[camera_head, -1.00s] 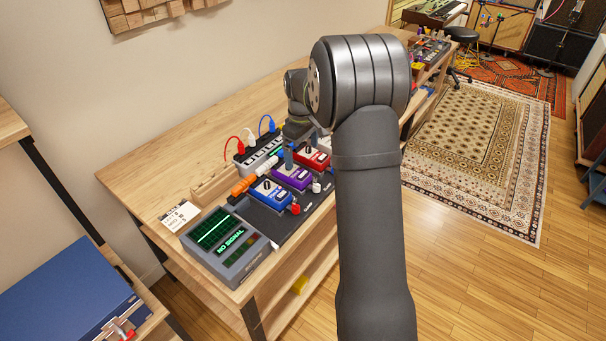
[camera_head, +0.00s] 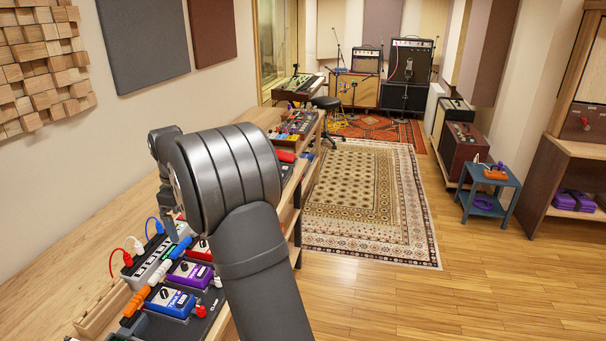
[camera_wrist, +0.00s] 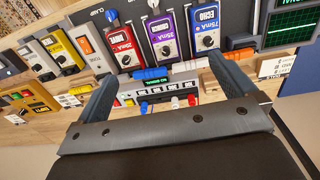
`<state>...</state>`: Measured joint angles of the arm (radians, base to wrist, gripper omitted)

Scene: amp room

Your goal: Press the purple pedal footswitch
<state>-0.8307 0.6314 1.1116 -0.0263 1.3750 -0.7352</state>
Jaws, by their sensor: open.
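The purple pedal (camera_head: 190,274) sits on the dark pedalboard between a blue pedal (camera_head: 170,301) and a red pedal (camera_head: 199,250). In the wrist view the purple pedal (camera_wrist: 163,38) is upside down, with a dark knob and a white label, between the red pedal (camera_wrist: 123,47) and the blue pedal (camera_wrist: 207,30). My gripper (camera_wrist: 163,68) is open, and its two fingers spread wide on either side of the view. The purple pedal lies beyond the gap between the fingertips, and nothing is held. In the head view my arm hides part of the red pedal.
A power strip (camera_wrist: 161,90) with coloured plugs runs behind the pedals. Orange (camera_head: 136,300) and blue connectors lie between the strip and pedals. A screen unit (camera_wrist: 291,25) stands beside the blue pedal in the wrist view. Bare wooden bench (camera_head: 60,290) lies left of the strip.

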